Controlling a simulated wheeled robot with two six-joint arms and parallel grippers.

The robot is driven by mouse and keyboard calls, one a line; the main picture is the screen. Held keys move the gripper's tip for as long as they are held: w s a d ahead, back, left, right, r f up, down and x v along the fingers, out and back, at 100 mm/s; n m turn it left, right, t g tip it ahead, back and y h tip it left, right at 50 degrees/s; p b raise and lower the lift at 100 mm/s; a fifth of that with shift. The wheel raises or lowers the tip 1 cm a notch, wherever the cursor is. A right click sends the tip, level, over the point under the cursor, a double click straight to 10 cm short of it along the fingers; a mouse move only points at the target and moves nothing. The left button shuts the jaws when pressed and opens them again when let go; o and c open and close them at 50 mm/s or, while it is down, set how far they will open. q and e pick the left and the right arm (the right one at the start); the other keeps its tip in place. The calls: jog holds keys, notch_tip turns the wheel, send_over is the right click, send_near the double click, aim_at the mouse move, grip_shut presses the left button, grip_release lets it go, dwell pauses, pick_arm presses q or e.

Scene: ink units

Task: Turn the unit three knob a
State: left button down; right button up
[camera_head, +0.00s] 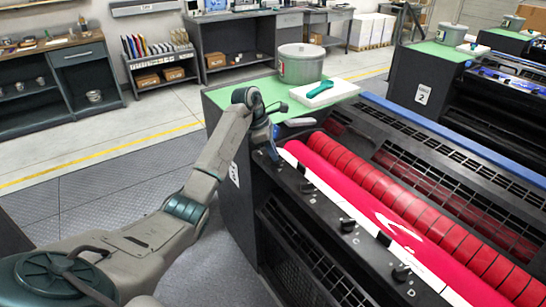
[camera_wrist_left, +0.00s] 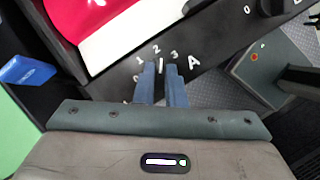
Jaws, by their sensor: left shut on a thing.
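Further along the rail stand knob B (camera_head: 306,187), knob C (camera_head: 347,224) and knob D (camera_head: 401,272). The right gripper is not in view.
Red rollers (camera_head: 400,195) and a pink-and-white strip (camera_head: 370,210) run beside the knobs. A metal pot (camera_head: 301,64) and a white tray (camera_head: 325,92) with a green tool stand on the unit's green top (camera_head: 240,95). Another unit labelled 2 (camera_head: 422,94) stands behind. Open floor lies left.

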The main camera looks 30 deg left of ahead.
pick_arm(q)
jog(key=shift+w+f+m+b, duration=0.1)
jog(key=shift+f+m+b, duration=0.05)
jog(key=shift+m+b, duration=0.65)
jog(key=shift+m+g+h, duration=0.3)
jog(key=shift+m+g, duration=0.1)
jog(key=shift+m, duration=0.2)
jog(key=shift+r+m+p, duration=0.3)
jog(key=shift+m+p, duration=0.05)
jog(key=shift+m, duration=0.05)
jog(key=shift+r+m+g+p, duration=0.15)
jog(key=shift+m+g+p, duration=0.45)
jog(key=shift+m+p, duration=0.55)
jog(key=shift+w+f+m+g+p, duration=0.2)
jog(key=shift+m+g+p, duration=0.2)
jog(key=shift+m+p, duration=0.65)
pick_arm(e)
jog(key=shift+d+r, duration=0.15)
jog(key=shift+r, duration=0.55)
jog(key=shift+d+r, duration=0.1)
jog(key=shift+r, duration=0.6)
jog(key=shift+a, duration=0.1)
pick_arm(q)
jog(key=c, duration=1.5)
grip_release()
jog(key=shift+s, duration=0.1)
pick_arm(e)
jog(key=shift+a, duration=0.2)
